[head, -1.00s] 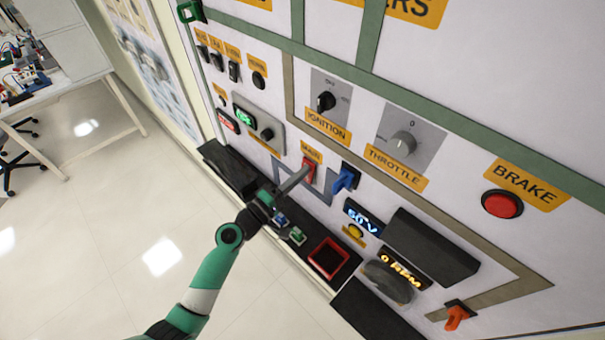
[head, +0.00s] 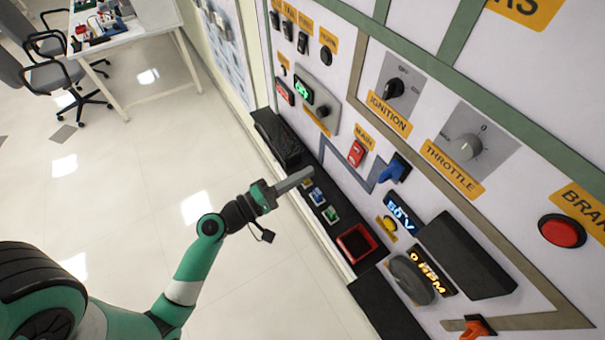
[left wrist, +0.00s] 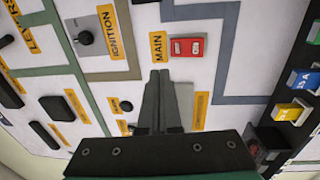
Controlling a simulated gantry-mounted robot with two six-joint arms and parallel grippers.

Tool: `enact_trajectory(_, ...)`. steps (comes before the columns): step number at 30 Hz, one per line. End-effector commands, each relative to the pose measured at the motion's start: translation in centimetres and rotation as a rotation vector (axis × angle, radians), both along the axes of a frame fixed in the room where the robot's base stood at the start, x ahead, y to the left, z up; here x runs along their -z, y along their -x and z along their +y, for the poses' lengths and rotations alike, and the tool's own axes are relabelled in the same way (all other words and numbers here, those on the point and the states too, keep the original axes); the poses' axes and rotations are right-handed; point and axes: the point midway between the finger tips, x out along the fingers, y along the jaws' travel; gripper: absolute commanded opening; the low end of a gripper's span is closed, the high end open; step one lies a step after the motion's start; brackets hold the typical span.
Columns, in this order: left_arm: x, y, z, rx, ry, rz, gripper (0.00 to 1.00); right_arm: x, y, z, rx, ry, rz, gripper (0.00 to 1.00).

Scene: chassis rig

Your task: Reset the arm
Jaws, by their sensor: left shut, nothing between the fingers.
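My left arm comes in from the left in the head view. Its gripper (head: 296,180) is shut and empty, held in the air in front of the panel's lower ledge, apart from the panel. In the left wrist view the shut fingers (left wrist: 160,85) point toward the red MAIN switch (left wrist: 187,47), with a clear gap seen in the head view. The red MAIN switch (head: 357,153) is on the white panel, up and to the right of the fingertips. My right gripper is not in view.
The panel carries the ignition knob (head: 393,88), throttle knob (head: 466,148), blue lever (head: 393,170), red brake button (head: 562,231) and orange lever (head: 476,328). A black ledge holds small coloured blocks (head: 317,195) and a red tray (head: 356,243). Open floor (head: 130,190) lies left.

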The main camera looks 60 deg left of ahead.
Motion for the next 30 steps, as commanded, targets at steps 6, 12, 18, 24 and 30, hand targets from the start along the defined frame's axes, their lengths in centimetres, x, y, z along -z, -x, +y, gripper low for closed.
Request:
enact_trajectory(6,0.0,0.0,0.0,0.000,0.000,0.000,0.00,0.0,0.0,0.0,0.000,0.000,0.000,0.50)
enact_trajectory(12,0.0,0.0,0.0,0.000,0.000,0.000,0.00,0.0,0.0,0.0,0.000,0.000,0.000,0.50)
enact_trajectory(18,-0.3,-0.5,-1.0,0.028,-0.005,-0.007,0.00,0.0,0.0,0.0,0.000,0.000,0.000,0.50)
enact_trajectory(24,-9.7,-5.4,-6.0,0.187,-0.140,-0.201,0.00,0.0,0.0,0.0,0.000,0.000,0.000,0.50)
enact_trajectory(30,-25.2,-7.8,-14.6,0.239,-0.532,-0.502,0.00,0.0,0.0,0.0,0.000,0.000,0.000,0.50)
